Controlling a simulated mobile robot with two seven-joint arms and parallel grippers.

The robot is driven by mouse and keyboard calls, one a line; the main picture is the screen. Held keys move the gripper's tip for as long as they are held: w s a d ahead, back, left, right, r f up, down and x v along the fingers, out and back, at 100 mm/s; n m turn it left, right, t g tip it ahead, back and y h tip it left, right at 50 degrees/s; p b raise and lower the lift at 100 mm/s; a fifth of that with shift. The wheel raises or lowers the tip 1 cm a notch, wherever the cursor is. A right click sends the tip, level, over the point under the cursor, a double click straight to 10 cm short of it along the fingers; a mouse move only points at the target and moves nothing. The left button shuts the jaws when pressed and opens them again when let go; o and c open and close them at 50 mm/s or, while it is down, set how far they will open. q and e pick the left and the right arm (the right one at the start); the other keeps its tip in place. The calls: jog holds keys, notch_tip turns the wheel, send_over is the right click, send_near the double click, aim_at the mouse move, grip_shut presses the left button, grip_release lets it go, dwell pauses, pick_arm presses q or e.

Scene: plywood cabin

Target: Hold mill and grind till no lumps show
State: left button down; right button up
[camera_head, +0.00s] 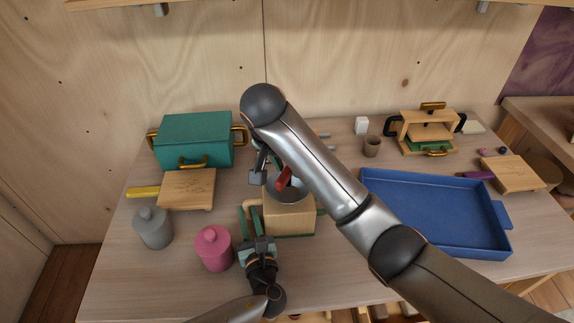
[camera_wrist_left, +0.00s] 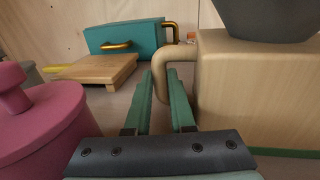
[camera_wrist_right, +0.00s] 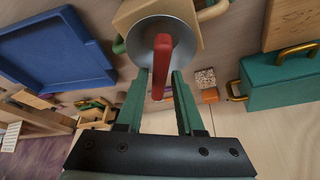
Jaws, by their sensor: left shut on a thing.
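The mill (camera_head: 290,220) is a light wooden box with a grey metal hopper (camera_head: 290,194) on top and a red crank handle (camera_head: 284,178). It stands upright on the table. My left gripper (camera_head: 250,215) is at its left side, its green fingers closed around the tan side handle (camera_wrist_left: 160,82). My right gripper (camera_wrist_right: 160,78) is above the hopper, its fingers apart on either side of the red handle, with a gap visible. The hopper shows in the right wrist view (camera_wrist_right: 181,35); I cannot see lumps in it. My right arm covers part of the mill's surroundings.
A pink jar (camera_head: 213,249) and grey jar (camera_head: 154,228) stand left of the mill. Behind them are a cutting board (camera_head: 187,188) and teal box (camera_head: 194,138).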

jog(key=shift+o, duration=1)
jog(key=shift+r, duration=0.1)
jog(key=shift+a+r, duration=0.1)
jog(key=shift+r, duration=0.25)
jog(key=shift+s+r, duration=0.1)
jog(key=shift+r, duration=0.05)
jog(key=s+a, duration=0.6)
jog(key=s, duration=0.4)
jog(key=shift+s, duration=0.3)
pick_arm(q)
jog(key=c, duration=0.7)
grip_release()
